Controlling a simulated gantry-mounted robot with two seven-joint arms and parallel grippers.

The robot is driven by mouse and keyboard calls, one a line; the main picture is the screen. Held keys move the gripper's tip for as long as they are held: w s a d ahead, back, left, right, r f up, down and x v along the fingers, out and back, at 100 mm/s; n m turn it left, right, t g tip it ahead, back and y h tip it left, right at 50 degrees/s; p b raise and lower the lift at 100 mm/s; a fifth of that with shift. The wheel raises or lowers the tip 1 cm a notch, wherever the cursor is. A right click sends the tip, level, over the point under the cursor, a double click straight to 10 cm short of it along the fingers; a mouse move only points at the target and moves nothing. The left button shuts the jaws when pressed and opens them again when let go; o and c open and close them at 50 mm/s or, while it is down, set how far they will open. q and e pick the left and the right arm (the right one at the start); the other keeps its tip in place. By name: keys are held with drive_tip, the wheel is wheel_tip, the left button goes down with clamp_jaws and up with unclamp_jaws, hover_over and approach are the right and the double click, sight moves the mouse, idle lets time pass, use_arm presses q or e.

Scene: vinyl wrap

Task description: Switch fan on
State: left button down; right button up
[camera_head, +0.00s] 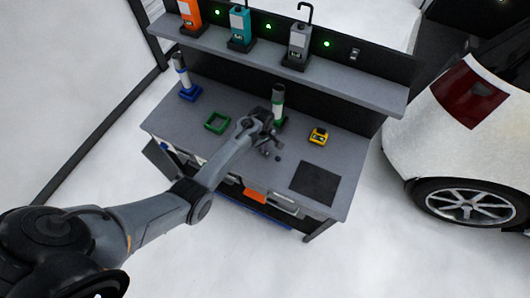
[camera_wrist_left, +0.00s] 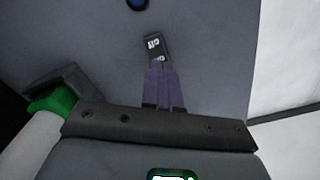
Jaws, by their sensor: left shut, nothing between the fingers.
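A small dark switch block (camera_wrist_left: 154,46) with white lettering shows in the left wrist view on a grey surface. The lettering is too blurred to read surely. My left gripper (camera_wrist_left: 160,82) has its purple fingers together and empty, pointing at the block's near end; I cannot tell whether they touch it. In the head view my left gripper (camera_head: 268,146) is over the middle of the workbench (camera_head: 222,98), and the switch cannot be made out clearly beside it. No fan can be identified. My right gripper is not in view.
A green-based bottle (camera_head: 279,100) stands just behind my left gripper. A green tray (camera_head: 216,122), a blue-based bottle (camera_head: 183,73), a yellow box (camera_head: 318,135) and a black mat (camera_head: 315,183) are on the bench. The shelf (camera_head: 345,84) above holds several bottles. A white car (camera_head: 430,125) stands right.

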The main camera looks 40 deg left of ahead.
use_arm(q)
drive_tip(key=shift+f, duration=0.2)
idle(0.6)
drive_tip(key=shift+f+b, duration=0.65)
drive_tip(key=shift+f, duration=0.15)
idle(0.3)
wheel_tip(320, 180, up, 3)
drive_tip(key=p, duration=0.3)
drive_tip(key=shift+f, duration=0.1)
wheel_tip(320, 180, up, 4)
drive_tip(key=p, duration=0.4)
drive_tip(key=shift+p, duration=0.4)
